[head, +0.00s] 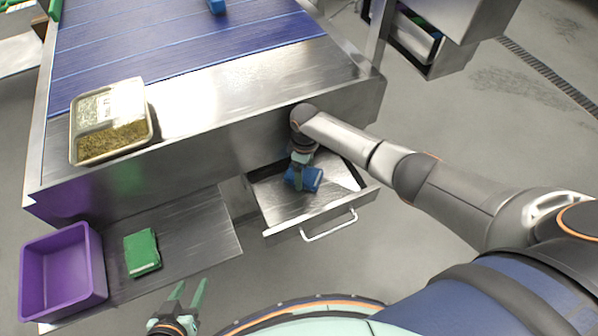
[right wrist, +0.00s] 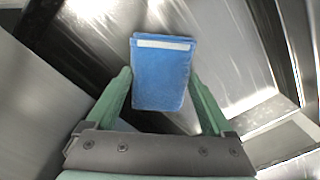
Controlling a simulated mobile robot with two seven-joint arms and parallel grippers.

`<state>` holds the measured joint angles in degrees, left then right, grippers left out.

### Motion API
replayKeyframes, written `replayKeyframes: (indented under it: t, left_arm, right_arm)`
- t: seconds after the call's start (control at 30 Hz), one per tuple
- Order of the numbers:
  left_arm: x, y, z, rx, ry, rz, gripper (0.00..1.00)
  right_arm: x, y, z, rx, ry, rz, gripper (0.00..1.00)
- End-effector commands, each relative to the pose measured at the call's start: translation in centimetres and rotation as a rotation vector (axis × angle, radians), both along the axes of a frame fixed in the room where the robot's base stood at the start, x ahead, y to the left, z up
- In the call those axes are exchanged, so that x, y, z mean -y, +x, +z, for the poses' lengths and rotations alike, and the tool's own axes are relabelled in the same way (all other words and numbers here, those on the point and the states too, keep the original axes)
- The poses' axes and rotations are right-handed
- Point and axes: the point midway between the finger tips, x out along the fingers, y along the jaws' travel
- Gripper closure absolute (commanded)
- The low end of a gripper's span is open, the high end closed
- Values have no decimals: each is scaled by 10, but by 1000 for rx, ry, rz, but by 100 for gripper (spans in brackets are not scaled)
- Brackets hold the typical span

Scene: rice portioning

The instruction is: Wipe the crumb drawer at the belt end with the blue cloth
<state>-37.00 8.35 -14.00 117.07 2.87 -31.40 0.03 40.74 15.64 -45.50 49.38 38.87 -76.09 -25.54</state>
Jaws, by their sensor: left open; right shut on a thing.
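The crumb drawer (head: 282,213) stands pulled out below the belt end, with its bar handle toward me. The blue cloth (head: 313,181) is down inside the drawer, partly hidden by my gripper. My right gripper (head: 299,178) is shut on the cloth from above. In the right wrist view, the cloth (right wrist: 162,75) is a folded blue pad with a pale stripe, between the two green fingers. The shiny drawer floor (right wrist: 235,50) shows beyond it. I cannot tell whether the cloth touches the floor. My left gripper (head: 190,297) is open and empty, low in the picture, away from the drawer.
A purple bin (head: 92,258) and a green cloth (head: 142,252) are on the lower steel shelf (head: 200,235), left of the drawer. A tray of grain (head: 111,137) sits on the steel ledge by the blue belt (head: 180,38). The floor right of the drawer is clear.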

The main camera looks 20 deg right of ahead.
Motion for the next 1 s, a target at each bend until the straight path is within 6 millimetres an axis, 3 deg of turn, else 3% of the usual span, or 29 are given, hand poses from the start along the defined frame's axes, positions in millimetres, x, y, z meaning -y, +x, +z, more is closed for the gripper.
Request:
replayKeyframes:
  t: [0.03, 0.2, 0.47, 0.8, 1.0]
  left_arm:
    - [0, 0, 1, 0, 0, 0, 50]
    - [0, 0, 4, 0, 0, 0, 50]
    - [0, 0, 4, 0, 0, 0, 50]
    - [0, 0, 6, 0, 0, 0, 50]
    - [0, 0, 4, 0, 0, 0, 50]
  right_arm:
    - [10, -2, -2, -5, -10, -6, 58]
    - [25, -2, -1, -6, -11, -5, 58]
    - [34, -1, -1, -6, -9, -4, 58]
    - [60, 0, 1, -4, -7, -4, 58]
    - [62, 1, -1, -3, -4, -3, 58]
